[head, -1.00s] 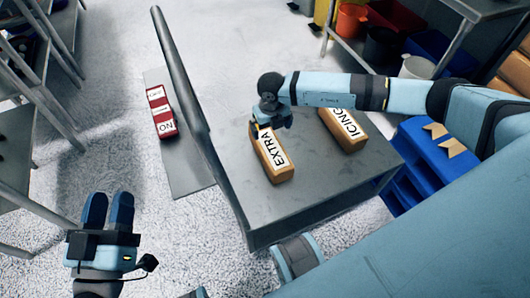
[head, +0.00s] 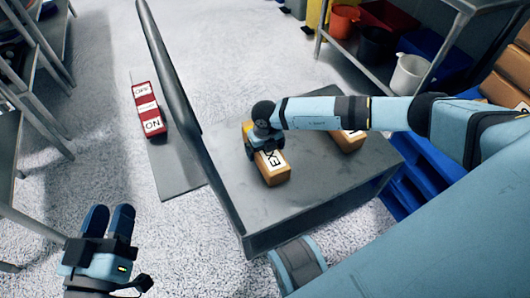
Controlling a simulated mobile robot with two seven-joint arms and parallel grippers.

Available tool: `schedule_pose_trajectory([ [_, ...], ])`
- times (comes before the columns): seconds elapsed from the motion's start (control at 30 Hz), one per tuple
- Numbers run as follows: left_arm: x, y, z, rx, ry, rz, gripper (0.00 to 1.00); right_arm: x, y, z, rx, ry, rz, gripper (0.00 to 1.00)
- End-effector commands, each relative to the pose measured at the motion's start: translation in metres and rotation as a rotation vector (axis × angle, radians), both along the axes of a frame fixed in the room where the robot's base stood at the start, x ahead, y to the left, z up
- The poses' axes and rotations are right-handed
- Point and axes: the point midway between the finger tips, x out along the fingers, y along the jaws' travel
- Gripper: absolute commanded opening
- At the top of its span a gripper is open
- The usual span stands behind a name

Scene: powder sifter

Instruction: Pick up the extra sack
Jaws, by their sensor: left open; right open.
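The extra sack (head: 271,170) is a tan block with a white label on which "EX" shows. It lies on the grey cart top (head: 300,204). My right gripper (head: 256,152) is over the far end of this sack and hides part of its label. Its fingers point down, and I cannot tell whether they touch the sack. My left gripper (head: 108,222) is open and empty at the lower left, away from the cart.
The icing sack (head: 347,139) lies on the cart behind my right arm, mostly hidden. A grey handle bar (head: 168,65) rises along the cart's left side.

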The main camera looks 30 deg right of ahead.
Motion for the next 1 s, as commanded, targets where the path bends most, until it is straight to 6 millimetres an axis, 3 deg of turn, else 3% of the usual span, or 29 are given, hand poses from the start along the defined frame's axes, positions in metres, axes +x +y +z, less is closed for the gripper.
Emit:
schedule_pose_trajectory([
  [0.07,0.000,0.000,0.001,0.000,-0.001,0.000,0.43,0.000,0.000,0.000,0.000,0.000,0.000,1.00],
  [0.37,0.000,0.000,0.001,0.000,-0.001,0.000,0.43,0.000,0.000,0.000,0.001,0.001,0.000,0.31],
  [0.77,0.000,0.000,0.005,-0.004,-0.008,0.002,0.43,0.001,0.001,0.008,0.002,-0.002,0.000,0.30],
  [1.0,0.000,0.002,0.021,-0.027,-0.048,0.016,0.43,0.001,0.000,0.037,0.002,-0.002,0.001,0.30],
])
